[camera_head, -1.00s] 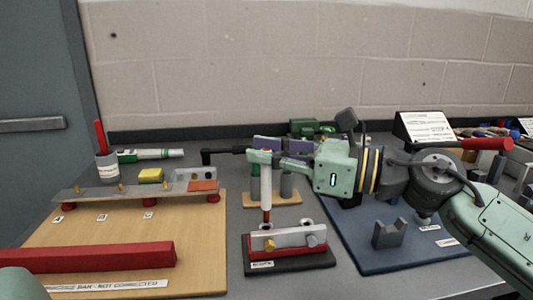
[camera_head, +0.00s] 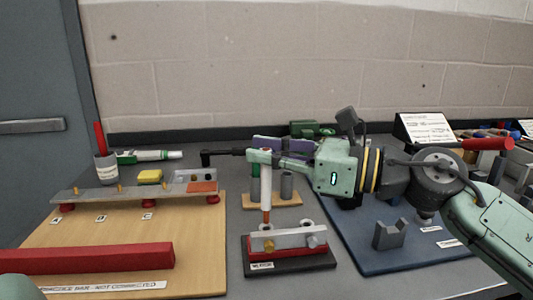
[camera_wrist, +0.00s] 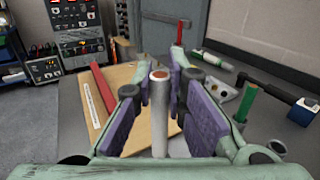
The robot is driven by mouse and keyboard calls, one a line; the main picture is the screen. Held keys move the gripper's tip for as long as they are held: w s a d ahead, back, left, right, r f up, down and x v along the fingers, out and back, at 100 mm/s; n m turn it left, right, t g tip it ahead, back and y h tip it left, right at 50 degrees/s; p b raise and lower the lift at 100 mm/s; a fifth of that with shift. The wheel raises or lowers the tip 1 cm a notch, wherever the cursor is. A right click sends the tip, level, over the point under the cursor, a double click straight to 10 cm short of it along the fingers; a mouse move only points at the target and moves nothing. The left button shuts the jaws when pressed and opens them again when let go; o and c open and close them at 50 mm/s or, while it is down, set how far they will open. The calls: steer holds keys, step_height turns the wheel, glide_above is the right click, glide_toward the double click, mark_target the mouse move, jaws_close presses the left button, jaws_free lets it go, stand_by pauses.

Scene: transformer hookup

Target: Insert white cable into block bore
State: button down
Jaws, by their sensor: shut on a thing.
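My gripper (camera_head: 265,156) is shut on the white cable (camera_head: 266,188), which hangs upright with its copper-coloured end (camera_head: 267,216) pointing down. In the wrist view the cable (camera_wrist: 159,125) stands between the purple finger pads, its top end facing the camera. The block (camera_head: 288,239) is a metal bar on a red body, set on a dark base, with brass and steel bolts on its front. Round bores (camera_head: 306,224) show on its top.
A wooden board with a long red bar (camera_head: 90,258) and a raised metal strip (camera_head: 120,190) is at left. A blue mat with a grey V-shaped holder (camera_head: 390,234) is at right. Grey posts (camera_head: 286,186) stand behind the block.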

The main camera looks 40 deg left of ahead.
steer(key=shift+f+b, duration=1.95)
steer(key=shift+b, duration=0.05)
steer(key=c, duration=1.5)
jaws_free()
steer(key=shift+c, duration=0.2)
steer(key=shift+r, duration=0.1)
steer(key=shift+r+p, duration=1.25)
steer(key=shift+r, duration=1.25)
